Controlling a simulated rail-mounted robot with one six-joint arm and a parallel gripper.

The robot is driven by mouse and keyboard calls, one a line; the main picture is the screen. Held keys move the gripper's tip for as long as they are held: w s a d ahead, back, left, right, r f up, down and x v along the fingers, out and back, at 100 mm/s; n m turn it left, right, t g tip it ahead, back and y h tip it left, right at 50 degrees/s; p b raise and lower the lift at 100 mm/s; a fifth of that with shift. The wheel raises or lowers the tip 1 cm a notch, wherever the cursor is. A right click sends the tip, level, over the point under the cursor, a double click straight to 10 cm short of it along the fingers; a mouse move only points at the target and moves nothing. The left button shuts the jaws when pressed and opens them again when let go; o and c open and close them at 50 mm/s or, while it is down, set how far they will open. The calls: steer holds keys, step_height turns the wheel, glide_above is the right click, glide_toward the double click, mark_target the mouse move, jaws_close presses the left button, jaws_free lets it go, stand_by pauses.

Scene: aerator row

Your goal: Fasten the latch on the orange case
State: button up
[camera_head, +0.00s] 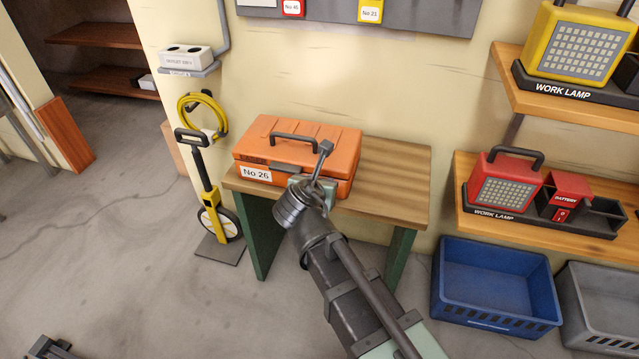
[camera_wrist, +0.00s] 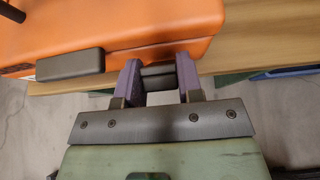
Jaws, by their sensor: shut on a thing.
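The orange case (camera_head: 335,140) with a "No 26" label lies with its lid down on the wooden table, its dark carry handle (camera_head: 293,138) on top. In the wrist view the case (camera_wrist: 165,20) fills the upper left. My gripper (camera_wrist: 158,78) is at its front face, its two purple fingers shut on a dark grey latch (camera_wrist: 157,71). A second dark block (camera_wrist: 70,65) sits on the case front, left of the fingers. In the head view my wrist hides much of the right part of the front, so whether the held latch is fastened cannot be told.
The wooden table (camera_head: 395,185) is bare right of the case. A yellow measuring wheel (camera_head: 208,190) stands to its left. A blue crate (camera_head: 495,290) stands on the floor at right, below shelves with work lamps (camera_head: 505,185).

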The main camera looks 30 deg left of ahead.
steer(key=o, duration=0.9)
steer(key=shift+o, duration=0.2)
steer(key=p+v, duration=0.5)
steer(key=v, duration=0.5)
steer(key=shift+s+d+p, duration=0.15)
steer(key=shift+s+p, duration=0.15)
steer(key=shift+s, duration=0.05)
steer(key=shift+r, duration=0.15)
